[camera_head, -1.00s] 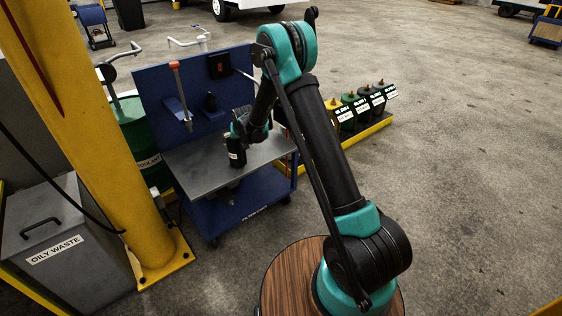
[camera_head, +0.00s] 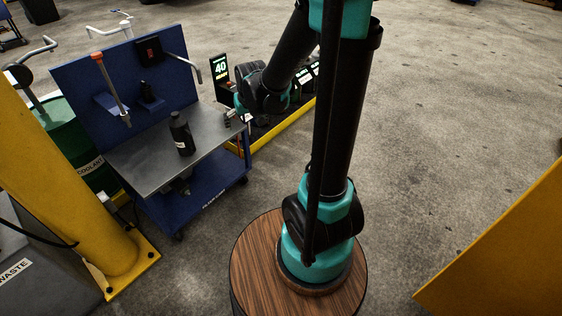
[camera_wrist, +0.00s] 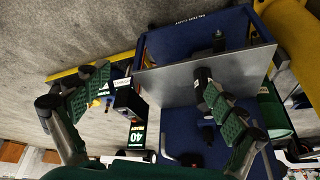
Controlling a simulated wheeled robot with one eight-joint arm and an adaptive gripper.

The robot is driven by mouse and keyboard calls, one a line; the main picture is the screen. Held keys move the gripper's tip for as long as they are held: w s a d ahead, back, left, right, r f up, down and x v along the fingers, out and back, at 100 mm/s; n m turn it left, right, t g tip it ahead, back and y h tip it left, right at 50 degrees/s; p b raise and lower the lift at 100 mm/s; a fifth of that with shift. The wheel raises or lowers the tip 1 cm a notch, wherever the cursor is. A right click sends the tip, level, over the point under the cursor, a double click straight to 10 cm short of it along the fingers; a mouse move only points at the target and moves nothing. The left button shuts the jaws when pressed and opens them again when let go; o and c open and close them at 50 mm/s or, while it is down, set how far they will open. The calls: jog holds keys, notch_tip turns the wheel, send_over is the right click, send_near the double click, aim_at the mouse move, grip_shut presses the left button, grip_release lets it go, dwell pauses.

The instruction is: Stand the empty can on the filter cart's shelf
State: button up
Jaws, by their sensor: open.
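The can (camera_head: 181,134), a dark bottle-shaped container with a small pale label, stands upright on the grey shelf (camera_head: 150,172) of the blue filter cart (camera_head: 205,200) in the head view. My gripper (camera_head: 232,117) is to the right of the can, over the shelf's right edge, apart from it. In the wrist view my gripper (camera_wrist: 155,80) has its green-padded fingers spread wide with nothing between them. The shelf (camera_wrist: 170,82) lies beyond the fingers. A dark shape by the right fingertip appears to be the can, partly hidden by that finger.
The cart's back panel (camera_head: 75,85) carries a red-topped tool and a black box. A yellow post (camera_head: 60,190) stands at the left, with a green drum (camera_head: 75,140) behind it. A yellow-edged rack (camera_head: 272,132) with a lit "40" sign is right of the cart. Open floor lies right.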

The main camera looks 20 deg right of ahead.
jog(key=s+d+f, duration=0.1)
jog(key=s+d, duration=0.2)
jog(key=s, duration=0.6)
jog(key=s+d+f, duration=0.2)
jog(key=s+d, duration=0.1)
jog(key=s, duration=0.6)
jog(key=shift+s+d+g+h, duration=0.3)
jog(key=shift+s+d+g, duration=0.05)
jog(key=shift+s+g, duration=0.05)
jog(key=shift+c, duration=0.5)
